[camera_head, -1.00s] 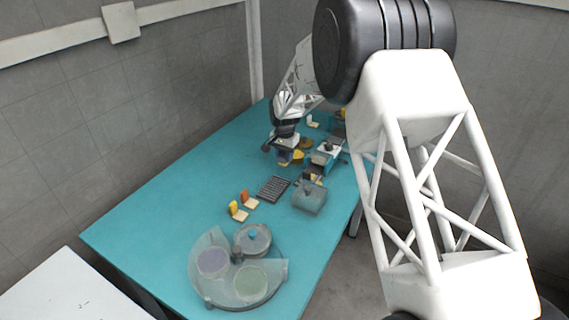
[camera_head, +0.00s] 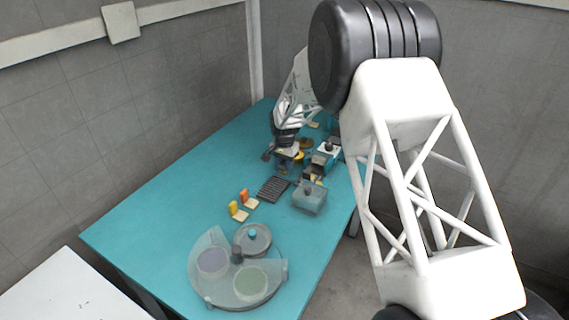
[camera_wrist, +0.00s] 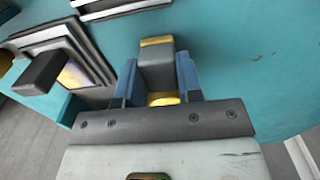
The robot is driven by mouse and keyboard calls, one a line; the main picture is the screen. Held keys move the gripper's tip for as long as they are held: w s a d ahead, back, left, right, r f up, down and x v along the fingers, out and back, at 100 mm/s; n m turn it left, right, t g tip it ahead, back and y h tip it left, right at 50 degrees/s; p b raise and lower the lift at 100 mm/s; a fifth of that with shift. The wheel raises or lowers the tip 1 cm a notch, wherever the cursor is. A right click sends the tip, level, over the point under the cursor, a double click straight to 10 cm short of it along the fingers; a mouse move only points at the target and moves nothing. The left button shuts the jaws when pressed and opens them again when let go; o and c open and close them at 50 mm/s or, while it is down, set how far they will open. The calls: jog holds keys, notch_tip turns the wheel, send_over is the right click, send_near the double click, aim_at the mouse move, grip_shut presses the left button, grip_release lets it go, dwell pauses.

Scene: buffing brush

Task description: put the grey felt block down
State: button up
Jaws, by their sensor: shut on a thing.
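In the wrist view, the grey felt block (camera_wrist: 157,72) stands between the two blue fingers of my gripper (camera_wrist: 158,82). It is a dark grey block with a yellow strip along its far end, and more yellow shows at its near end. The fingers are shut on it from both sides. In the head view, my gripper (camera_head: 286,162) is over the teal table (camera_head: 190,205), behind the dark ribbed rack. The block is too small there to make out clearly, and I cannot tell whether it touches the table.
A grey-handled piece on a stepped base (camera_wrist: 45,72) is close left of my gripper in the wrist view. The ribbed rack (camera_head: 273,189), a teal box (camera_head: 309,198), yellow and orange pieces (camera_head: 237,211) and a round tray (camera_head: 210,296) stand nearer. The table's left side is clear.

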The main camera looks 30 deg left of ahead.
aim_at(284, 163)
jog(key=o, duration=0.9)
jog(key=shift+f, duration=0.1)
notch_tip(284, 163, up, 12)
jog(key=shift+r, duration=0.15)
dwell(0.9)
